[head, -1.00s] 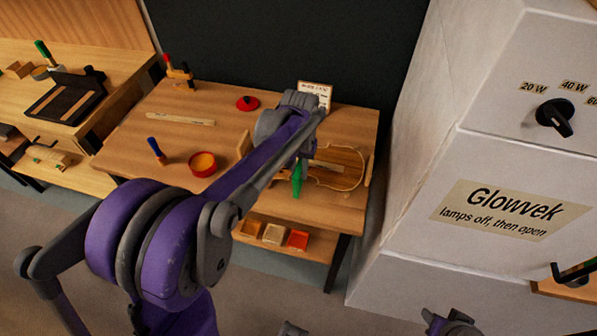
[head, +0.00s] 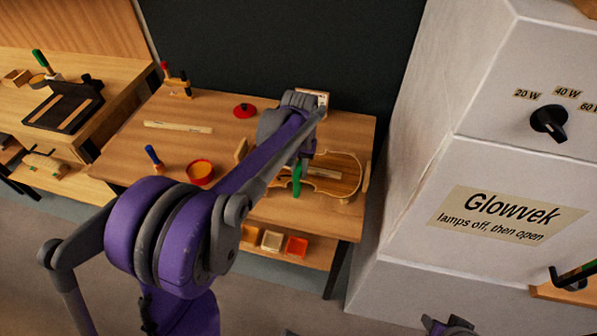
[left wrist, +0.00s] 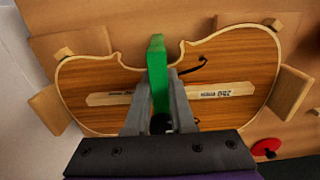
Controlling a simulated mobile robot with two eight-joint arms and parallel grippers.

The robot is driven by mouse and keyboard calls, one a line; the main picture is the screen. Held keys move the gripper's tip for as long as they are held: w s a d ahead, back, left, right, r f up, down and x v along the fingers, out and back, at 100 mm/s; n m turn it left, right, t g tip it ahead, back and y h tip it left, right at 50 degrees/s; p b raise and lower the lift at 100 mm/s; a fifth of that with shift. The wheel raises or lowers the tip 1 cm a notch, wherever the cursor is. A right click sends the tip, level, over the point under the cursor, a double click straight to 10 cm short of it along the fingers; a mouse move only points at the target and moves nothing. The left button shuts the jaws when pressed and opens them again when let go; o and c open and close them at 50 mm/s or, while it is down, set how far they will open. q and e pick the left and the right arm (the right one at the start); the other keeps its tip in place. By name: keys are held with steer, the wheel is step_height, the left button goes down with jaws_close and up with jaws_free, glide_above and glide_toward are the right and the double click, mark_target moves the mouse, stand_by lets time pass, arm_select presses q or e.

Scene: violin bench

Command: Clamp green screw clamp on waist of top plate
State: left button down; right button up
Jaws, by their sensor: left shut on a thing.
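The violin top plate (head: 346,187) lies flat at the right of the bench, held around its rim by wooden blocks. It fills much of the left wrist view (left wrist: 240,68). My left gripper (head: 300,163) is over the plate's waist, shut on the green screw clamp (head: 296,181). In the left wrist view the clamp (left wrist: 157,72) stands between the two fingers, across the waist's inward curve, its far end past the plate's edge. I cannot tell whether its jaws touch the plate. The fingers hide its lower part.
A pale labelled strip (left wrist: 220,91) lies along the plate. A red round lid (head: 245,110), an orange-red bowl (head: 200,172) and a blue-handled tool (head: 153,156) stand left on the bench. A white cabinet (head: 440,170) rises close on the right.

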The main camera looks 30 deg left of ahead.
mark_target(299, 167)
arm_select(q)
steer(key=c, duration=0.7)
jaws_free()
step_height(299, 167, up, 11)
steer(key=shift+f+p, duration=0.1)
steer(key=shift+p, duration=0.35)
steer(key=shift+s, duration=0.15)
steer(key=s+d+f+m+t+p, duration=0.1)
steer(key=s+d+f, duration=0.1)
steer(key=s, duration=0.5)
steer(key=s+d+f+t+p, duration=0.1)
steer(key=s+d+f+t, duration=0.1)
steer(key=s, duration=0.4)
steer(key=s+d+f+m+t+p, duration=0.1)
steer(key=s+d+f+t, duration=0.1)
steer(key=s+d, duration=0.2)
steer(key=shift+s+m, duration=0.3)
steer(key=shift+s, duration=1.55)
